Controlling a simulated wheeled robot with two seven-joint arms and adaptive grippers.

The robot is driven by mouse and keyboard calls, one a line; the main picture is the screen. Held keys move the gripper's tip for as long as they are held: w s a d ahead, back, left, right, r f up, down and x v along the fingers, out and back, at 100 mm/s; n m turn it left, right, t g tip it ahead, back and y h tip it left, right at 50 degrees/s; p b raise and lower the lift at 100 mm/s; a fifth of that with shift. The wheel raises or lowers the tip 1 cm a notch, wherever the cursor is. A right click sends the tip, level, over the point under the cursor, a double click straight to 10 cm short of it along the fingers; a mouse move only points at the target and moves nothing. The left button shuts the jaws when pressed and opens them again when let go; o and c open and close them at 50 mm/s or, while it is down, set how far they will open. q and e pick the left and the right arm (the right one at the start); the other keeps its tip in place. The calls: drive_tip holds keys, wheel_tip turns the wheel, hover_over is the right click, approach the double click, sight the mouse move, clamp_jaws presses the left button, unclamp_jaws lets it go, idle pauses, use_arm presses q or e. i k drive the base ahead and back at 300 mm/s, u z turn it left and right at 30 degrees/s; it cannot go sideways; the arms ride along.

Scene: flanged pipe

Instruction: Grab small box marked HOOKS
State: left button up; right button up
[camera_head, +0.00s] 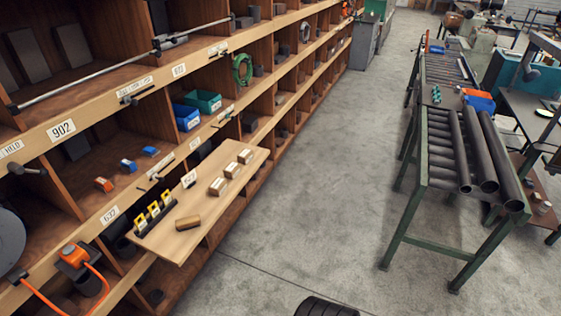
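Three small brown boxes with white labels stand in a row on a pull-out wooden board (205,243) at the shelf: a near one (218,187), a middle one (231,171) and a far one (245,157). Their label print is too small to read, so I cannot tell which is marked HOOKS. A plain brown block (187,223) lies nearer on the same board. Neither of my grippers is in view.
A black rack with yellow cards (154,214) stands on the board's left edge. Shelving with blue (187,117) and green bins (203,101) runs along the left. A green-framed roller table with dark pipes (463,150) stands right. Grey floor (310,190) between is clear.

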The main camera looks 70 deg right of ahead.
sight(233, 170)
drive_tip(key=z, duration=1.05)
drive_tip(key=i, duration=0.85)
drive_tip(key=z, duration=0.95)
